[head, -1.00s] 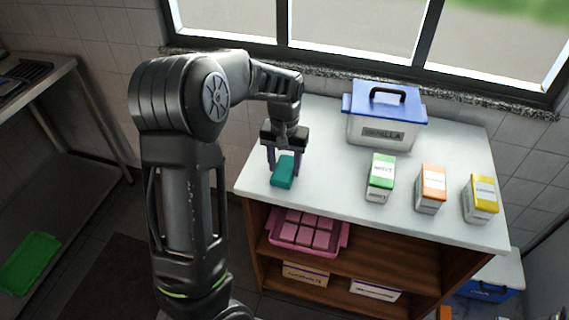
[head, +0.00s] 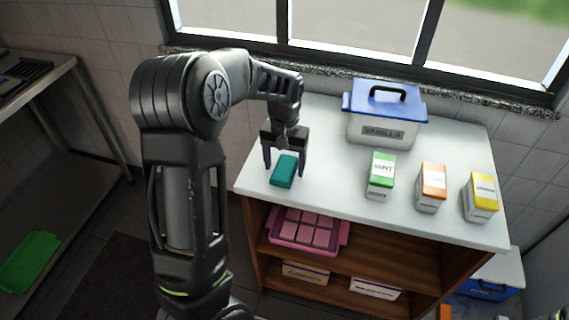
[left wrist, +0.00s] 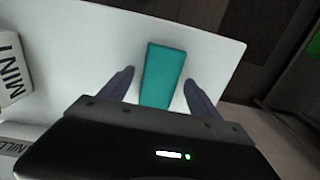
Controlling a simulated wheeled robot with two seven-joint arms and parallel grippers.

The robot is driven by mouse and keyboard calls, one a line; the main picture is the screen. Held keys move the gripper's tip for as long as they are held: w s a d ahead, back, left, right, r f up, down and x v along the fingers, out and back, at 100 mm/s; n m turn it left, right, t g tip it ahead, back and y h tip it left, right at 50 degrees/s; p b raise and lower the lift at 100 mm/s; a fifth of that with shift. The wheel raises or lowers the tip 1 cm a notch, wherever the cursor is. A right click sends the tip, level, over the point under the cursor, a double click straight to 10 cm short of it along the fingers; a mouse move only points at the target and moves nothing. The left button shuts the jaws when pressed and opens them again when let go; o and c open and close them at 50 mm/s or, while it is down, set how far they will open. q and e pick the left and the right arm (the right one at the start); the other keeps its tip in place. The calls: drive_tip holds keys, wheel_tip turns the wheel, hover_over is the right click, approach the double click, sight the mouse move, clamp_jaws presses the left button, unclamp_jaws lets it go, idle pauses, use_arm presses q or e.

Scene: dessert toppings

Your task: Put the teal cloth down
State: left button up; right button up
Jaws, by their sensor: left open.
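The teal cloth (head: 284,171) is a small folded block lying on the white counter top (head: 335,180) near its left front edge. It also shows in the left wrist view (left wrist: 163,75), between the two fingers with a gap on each side. My left gripper (head: 285,168) is over the cloth with its fingers spread open on either side of it, not touching it. In the left wrist view the left gripper (left wrist: 160,88) is open too. My right gripper is not in view.
A white tub with a blue lid (head: 383,118), marked VANILLA, stands at the back. Green (head: 381,176), orange (head: 431,188) and yellow (head: 480,198) cartons stand on the right. A pink tray (head: 306,233) sits on the shelf below. The counter between cloth and cartons is clear.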

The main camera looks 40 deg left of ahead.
sight(285, 168)
use_arm(q)
wheel_tip(285, 168, up, 12)
drive_tip(key=shift+r+b, duration=0.15)
drive_tip(key=shift+b, duration=0.25)
idle(0.8)
